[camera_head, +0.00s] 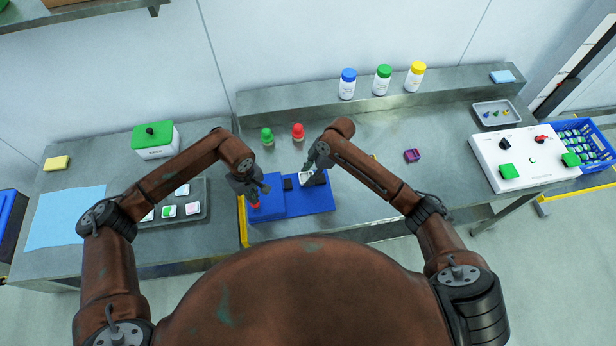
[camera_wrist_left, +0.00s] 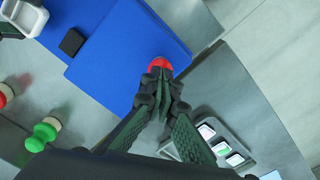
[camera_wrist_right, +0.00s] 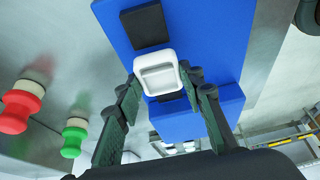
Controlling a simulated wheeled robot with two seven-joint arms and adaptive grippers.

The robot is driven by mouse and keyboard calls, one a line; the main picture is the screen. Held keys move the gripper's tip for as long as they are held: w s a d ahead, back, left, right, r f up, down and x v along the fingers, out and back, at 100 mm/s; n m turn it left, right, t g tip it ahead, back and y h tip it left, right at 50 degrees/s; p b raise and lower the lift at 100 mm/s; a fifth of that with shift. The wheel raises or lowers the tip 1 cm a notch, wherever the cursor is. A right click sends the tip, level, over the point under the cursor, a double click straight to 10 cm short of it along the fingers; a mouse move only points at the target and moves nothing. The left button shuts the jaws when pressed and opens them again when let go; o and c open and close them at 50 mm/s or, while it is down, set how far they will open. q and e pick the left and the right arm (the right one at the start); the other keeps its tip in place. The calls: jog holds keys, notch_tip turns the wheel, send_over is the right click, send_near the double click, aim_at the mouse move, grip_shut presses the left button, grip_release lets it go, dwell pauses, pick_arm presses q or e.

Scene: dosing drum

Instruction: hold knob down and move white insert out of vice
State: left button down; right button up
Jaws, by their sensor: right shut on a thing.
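The blue vice (camera_head: 275,207) lies on the bench, with a red knob (camera_head: 255,205) at its left end. My left gripper (camera_head: 256,194) is over the knob; in the left wrist view its fingers are together at the red knob (camera_wrist_left: 160,63), apparently touching it. The white insert (camera_head: 306,174) is by the dark jaws on the right part of the vice. My right gripper (camera_wrist_right: 160,82) is shut on the white insert (camera_wrist_right: 157,70), one finger on each side. Whether the insert is clear of the jaws I cannot tell.
Green (camera_head: 267,136) and red (camera_head: 298,131) knobbed pieces stand behind the vice. A tray (camera_head: 190,220) of small white pieces lies to the left. A small purple and red item (camera_head: 412,155) lies to the right; the bench around it is clear.

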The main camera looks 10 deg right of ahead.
pick_arm(q)
jog(key=shift+s+f, duration=0.1)
pick_arm(e)
jog(key=shift+r, duration=1.95)
pick_arm(q)
jog(key=shift+r, duration=3.5)
jog(key=shift+r, duration=0.15)
jog(key=shift+r, duration=2.4)
